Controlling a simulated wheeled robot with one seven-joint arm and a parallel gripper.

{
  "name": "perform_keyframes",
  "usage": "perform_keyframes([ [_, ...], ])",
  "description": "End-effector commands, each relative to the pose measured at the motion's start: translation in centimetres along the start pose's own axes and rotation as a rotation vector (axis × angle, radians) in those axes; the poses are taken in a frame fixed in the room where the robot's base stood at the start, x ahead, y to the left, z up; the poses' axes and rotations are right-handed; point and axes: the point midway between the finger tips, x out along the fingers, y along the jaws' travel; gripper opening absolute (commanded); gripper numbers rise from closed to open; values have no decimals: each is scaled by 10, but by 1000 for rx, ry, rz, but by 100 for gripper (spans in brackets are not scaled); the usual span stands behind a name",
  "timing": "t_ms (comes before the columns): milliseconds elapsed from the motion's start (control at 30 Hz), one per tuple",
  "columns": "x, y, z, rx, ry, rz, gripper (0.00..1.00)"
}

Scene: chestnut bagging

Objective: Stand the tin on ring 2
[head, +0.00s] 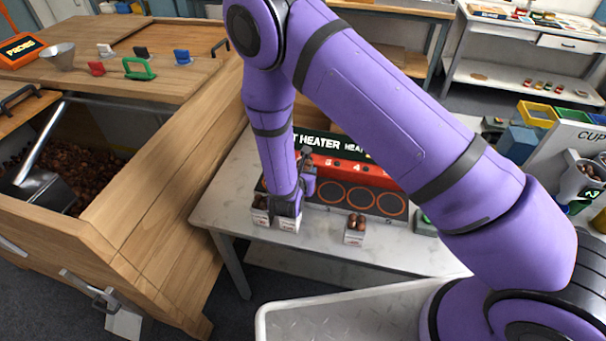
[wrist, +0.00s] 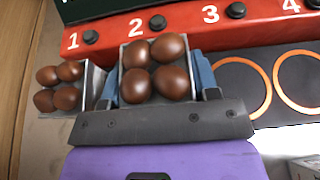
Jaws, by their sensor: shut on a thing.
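The tin (head: 289,226) is a small pale box of brown chestnuts. My gripper (head: 288,208) is shut on it. In the wrist view, its blue fingers lie on either side of the tin, and several chestnuts (wrist: 154,70) show in the top. The tin is upright, below the number 2 on the red heater panel (wrist: 180,28). In the head view it appears at the heater's front edge; I cannot tell if its base touches anything. Ring 2 is hidden behind my gripper and the tin. Two orange rings show to the right in the wrist view, the nearer one (wrist: 268,88) beside my gripper.
Another filled tin (head: 260,216) stands close left of the held one. A third tin (head: 355,236) stands on the table right of it, in front of the heater. Bare grey tabletop (head: 420,262) lies to the right. A wooden chestnut bin (head: 150,205) is at left.

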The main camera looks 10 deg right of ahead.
Motion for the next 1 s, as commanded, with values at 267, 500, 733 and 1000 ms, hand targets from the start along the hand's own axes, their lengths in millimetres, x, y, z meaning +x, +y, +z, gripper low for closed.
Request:
perform_keyframes([
  [267,3,0,-8,1,-1,1,29],
  [500,4,0,-11,1,0,0,67],
  [733,4,0,-10,1,0,0,81],
  [1000,-6,1,-8,1,0,2,81],
])
